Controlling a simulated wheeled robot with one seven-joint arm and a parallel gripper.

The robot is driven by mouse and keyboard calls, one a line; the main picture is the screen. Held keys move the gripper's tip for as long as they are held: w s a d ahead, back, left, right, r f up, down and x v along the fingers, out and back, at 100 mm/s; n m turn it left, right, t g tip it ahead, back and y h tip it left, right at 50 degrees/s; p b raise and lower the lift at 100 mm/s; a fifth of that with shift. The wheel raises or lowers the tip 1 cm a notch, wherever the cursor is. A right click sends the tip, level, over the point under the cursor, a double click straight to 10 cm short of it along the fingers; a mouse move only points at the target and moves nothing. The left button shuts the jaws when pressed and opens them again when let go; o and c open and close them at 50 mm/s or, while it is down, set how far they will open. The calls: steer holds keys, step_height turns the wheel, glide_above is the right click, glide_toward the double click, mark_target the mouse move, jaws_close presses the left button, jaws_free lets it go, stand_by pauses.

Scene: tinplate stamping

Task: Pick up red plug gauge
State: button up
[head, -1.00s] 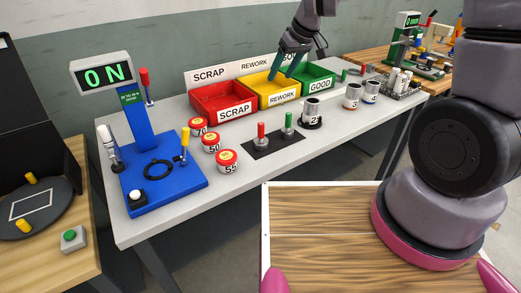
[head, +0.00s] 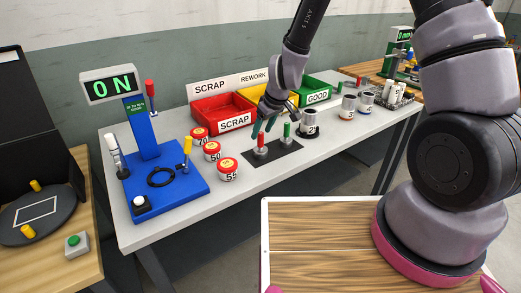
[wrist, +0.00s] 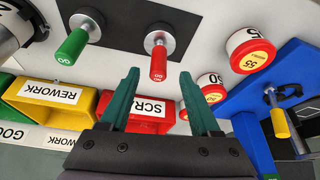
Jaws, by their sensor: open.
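The red plug gauge (head: 261,144) stands upright with its red handle up on a dark mat (head: 284,150), left of the green plug gauge (head: 287,134). My gripper (head: 264,131) is open and empty, right at the red handle in the head view. In the wrist view, the red plug gauge (wrist: 158,57) lies just beyond the gap between the teal fingertips of my gripper (wrist: 159,76). The fingers are apart and have not closed on it. The green plug gauge (wrist: 78,40) is to the left in the wrist view.
The red SCRAP bin (head: 224,114) and green GOOD bin (head: 318,92) stand behind. Round red-topped weights marked 70, 50 and 55 (head: 228,170) are to the left. The blue stand (head: 165,180) is farther left.

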mark_target(262, 133)
steer(key=x, duration=0.4)
steer(key=shift+s+d+f, duration=0.1)
steer(key=shift+d, duration=0.15)
jaws_close()
